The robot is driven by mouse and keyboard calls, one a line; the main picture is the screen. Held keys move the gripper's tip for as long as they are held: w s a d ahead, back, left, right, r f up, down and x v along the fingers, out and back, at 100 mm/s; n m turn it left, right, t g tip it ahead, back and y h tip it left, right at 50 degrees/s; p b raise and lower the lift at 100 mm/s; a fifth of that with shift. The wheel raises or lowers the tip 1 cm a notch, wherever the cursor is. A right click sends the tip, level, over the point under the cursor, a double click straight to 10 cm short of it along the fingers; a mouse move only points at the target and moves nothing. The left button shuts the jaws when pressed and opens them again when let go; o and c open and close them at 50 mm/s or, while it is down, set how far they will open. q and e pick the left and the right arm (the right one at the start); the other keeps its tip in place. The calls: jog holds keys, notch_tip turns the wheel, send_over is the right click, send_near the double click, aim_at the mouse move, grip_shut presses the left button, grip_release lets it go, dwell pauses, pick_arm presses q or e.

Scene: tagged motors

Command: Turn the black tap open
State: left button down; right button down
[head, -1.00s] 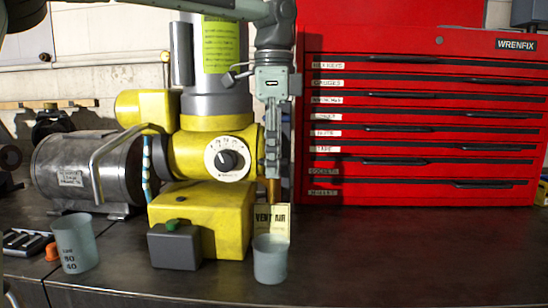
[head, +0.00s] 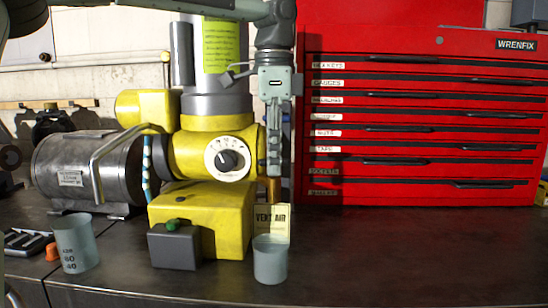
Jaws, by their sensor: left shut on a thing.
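The yellow machine (head: 228,205) stands on the dark bench left of the middle. My left gripper (head: 274,170) points down along the right side of its upper housing. It is shut, at the place above a short brass pipe (head: 274,190). The black tap cannot be made out clearly; the fingers cover that spot and appear to be closed on it. A card reading "VENT AIR" (head: 272,217) stands below the pipe. My right gripper is not in view.
A white dial with a black knob (head: 228,160) faces me close left of my gripper. A pale cup (head: 270,260) stands in front of the card, another cup (head: 76,243) at the left. A red tool chest (head: 420,120) fills the right back. The right bench front is clear.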

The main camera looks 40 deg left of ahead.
pick_arm(q)
jog(key=n, duration=0.8)
jog(key=shift+n, duration=0.4)
jog(key=n, duration=0.4)
jog(key=shift+n, duration=2.1)
jog(key=c, duration=1.6)
grip_release()
jog(key=shift+o, duration=0.2)
notch_tip(320, 180, up, 12)
